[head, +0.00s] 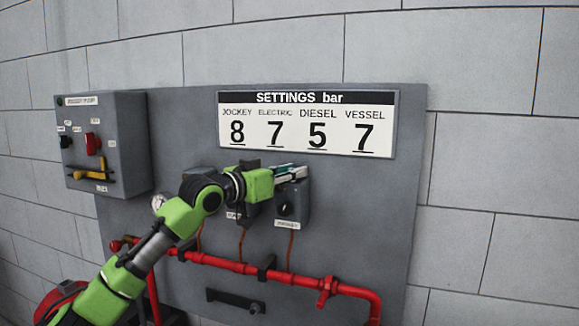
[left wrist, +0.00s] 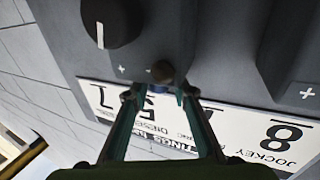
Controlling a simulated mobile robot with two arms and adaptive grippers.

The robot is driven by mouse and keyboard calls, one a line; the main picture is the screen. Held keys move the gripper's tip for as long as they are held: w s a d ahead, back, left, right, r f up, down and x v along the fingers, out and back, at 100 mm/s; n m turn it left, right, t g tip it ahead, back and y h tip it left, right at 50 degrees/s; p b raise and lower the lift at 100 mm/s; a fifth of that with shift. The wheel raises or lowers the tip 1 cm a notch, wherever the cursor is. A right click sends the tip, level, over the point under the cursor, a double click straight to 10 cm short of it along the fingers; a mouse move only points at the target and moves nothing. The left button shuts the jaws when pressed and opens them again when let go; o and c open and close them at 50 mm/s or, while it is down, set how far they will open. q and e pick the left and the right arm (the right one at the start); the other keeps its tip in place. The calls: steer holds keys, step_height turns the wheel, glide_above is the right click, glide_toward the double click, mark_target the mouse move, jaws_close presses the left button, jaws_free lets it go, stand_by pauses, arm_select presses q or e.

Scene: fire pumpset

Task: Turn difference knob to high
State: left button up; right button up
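My left gripper (head: 296,173) is in front of the top of a dark grey switch box (head: 296,196) below the settings sign. A dark knob (head: 285,208) shows on the front of that box. In the left wrist view, the left gripper's (left wrist: 157,94) two teal fingers are apart. A small brownish knob (left wrist: 162,72) sits just beyond the gap between the fingertips; I cannot tell if they touch it. A larger black round knob (left wrist: 112,22) with a white pointer line is to its upper left, with plus marks nearby. No label readably names the difference knob. My right gripper is out of view.
The settings sign (head: 307,98) reads 8, 7, 5, 7. A grey control box (head: 121,165) with a red switch and yellow handle is at left. Red piping (head: 295,280) runs below the switch boxes. My left arm partly hides neighbouring boxes.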

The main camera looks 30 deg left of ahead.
arm_select(q)
jaws_close()
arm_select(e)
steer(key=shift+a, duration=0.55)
arm_select(q)
steer(key=shift+d+y, duration=0.1)
steer(key=shift+y, duration=0.2)
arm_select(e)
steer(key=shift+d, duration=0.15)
arm_select(q)
steer(key=shift+n+y, duration=0.6)
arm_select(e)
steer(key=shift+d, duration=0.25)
arm_select(q)
steer(key=shift+c, duration=0.3)
jaws_free()
steer(key=shift+o, duration=0.3)
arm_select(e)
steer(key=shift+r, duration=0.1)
arm_select(q)
steer(key=shift+a, duration=0.2)
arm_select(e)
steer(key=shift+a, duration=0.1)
